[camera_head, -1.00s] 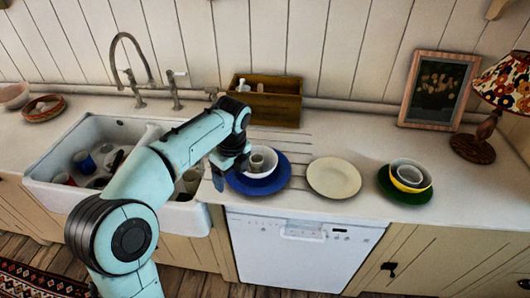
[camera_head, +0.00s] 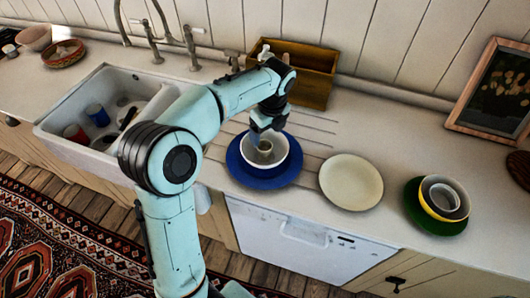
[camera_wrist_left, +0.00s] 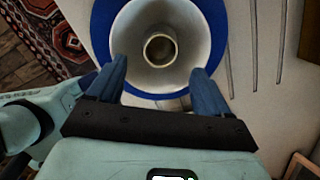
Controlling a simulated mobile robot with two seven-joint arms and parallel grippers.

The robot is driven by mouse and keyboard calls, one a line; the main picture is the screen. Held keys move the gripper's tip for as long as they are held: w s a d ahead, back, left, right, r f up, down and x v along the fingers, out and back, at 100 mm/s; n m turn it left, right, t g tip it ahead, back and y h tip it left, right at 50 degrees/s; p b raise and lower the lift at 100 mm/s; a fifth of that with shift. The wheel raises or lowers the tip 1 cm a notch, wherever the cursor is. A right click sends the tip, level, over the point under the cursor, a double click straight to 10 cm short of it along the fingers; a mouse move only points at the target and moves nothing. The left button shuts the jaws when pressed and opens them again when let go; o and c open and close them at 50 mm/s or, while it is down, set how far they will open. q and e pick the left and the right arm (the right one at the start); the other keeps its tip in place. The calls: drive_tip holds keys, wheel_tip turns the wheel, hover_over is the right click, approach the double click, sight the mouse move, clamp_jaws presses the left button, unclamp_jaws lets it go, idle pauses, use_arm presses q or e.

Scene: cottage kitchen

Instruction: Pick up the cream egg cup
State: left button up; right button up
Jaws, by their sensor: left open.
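The cream egg cup (camera_head: 265,147) stands inside a white bowl (camera_head: 282,160) on a blue plate (camera_head: 240,174). In the left wrist view the egg cup (camera_wrist_left: 160,48) shows from above as a small round opening in the middle of the bowl (camera_wrist_left: 127,38). My left gripper (camera_head: 259,137) is over the bowl, close to the egg cup. In the left wrist view its two blue fingers (camera_wrist_left: 159,66) are apart and empty, with their tips over the near part of the bowl and the egg cup just beyond. My right gripper is not in view.
A cream plate (camera_head: 351,182) and stacked bowls on a green plate (camera_head: 425,226) stand to the right. A wooden box (camera_head: 310,72) is behind. The sink (camera_head: 75,100) with cups is to the left. Bare counter lies between the box and the plates.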

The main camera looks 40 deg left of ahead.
sight(265, 144)
use_arm(q)
drive_tip(key=shift+w+a+f, duration=0.1)
drive_tip(key=shift+w+f, duration=0.1)
drive_tip(key=shift+f, duration=0.6)
drive_tip(key=f, duration=0.5)
drive_tip(key=shift+a+f+b, duration=0.1)
drive_tip(key=shift+a+b, duration=0.2)
drive_tip(key=shift+a, duration=0.05)
drive_tip(key=c, duration=1.1)
